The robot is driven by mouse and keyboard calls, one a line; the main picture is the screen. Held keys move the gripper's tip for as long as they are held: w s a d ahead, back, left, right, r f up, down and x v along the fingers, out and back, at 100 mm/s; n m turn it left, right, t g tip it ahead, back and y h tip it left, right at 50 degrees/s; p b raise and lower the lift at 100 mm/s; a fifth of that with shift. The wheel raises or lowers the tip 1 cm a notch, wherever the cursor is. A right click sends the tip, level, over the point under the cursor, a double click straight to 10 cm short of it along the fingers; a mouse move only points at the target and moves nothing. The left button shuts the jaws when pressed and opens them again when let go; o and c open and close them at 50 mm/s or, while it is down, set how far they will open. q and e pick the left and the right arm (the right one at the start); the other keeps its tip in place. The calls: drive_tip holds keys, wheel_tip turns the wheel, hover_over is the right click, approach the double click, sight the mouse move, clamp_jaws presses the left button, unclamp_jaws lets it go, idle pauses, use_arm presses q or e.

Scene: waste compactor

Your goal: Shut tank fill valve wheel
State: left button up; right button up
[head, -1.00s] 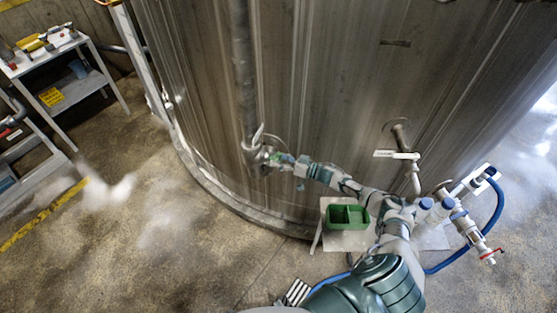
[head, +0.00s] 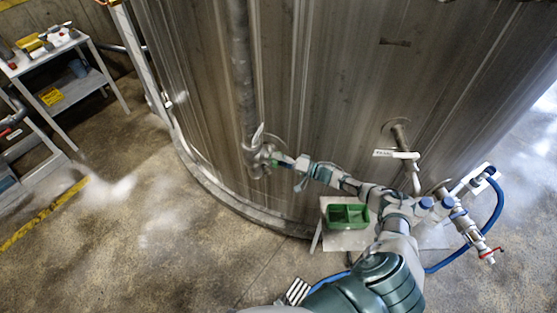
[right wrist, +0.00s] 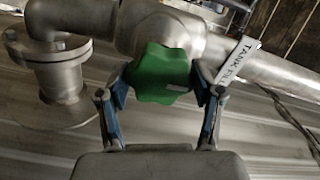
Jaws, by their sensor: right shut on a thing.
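The tank fill valve wheel (right wrist: 160,76) is a green lobed knob on a grey metal valve body in the right wrist view. A tag starting "TANK FI" (right wrist: 238,60) hangs to its right. My right gripper (right wrist: 160,88) has its two blue-padded fingers on either side of the wheel, shut on it. In the head view the right gripper (head: 279,163) is at the valve on the tank's pipe, and the wheel shows only as a small green patch there. My left gripper is not in view.
The big steel tank (head: 330,90) fills the middle. A green bin (head: 348,216) sits on a small stand under my right arm. A tool cart (head: 60,60) stands at the left; open floor lies between.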

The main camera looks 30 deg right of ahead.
drive_tip(key=shift+s+a+f+m, duration=0.1)
drive_tip(key=shift+s+f+m, duration=0.1)
drive_tip(key=shift+f+m, duration=0.25)
drive_tip(key=o, duration=1.1)
drive_tip(key=shift+o, duration=0.2)
drive_tip(key=shift+w+r, duration=0.1)
drive_tip(key=shift+d+r, duration=0.1)
drive_tip(key=shift+d, duration=0.1)
drive_tip(key=v, duration=1.2)
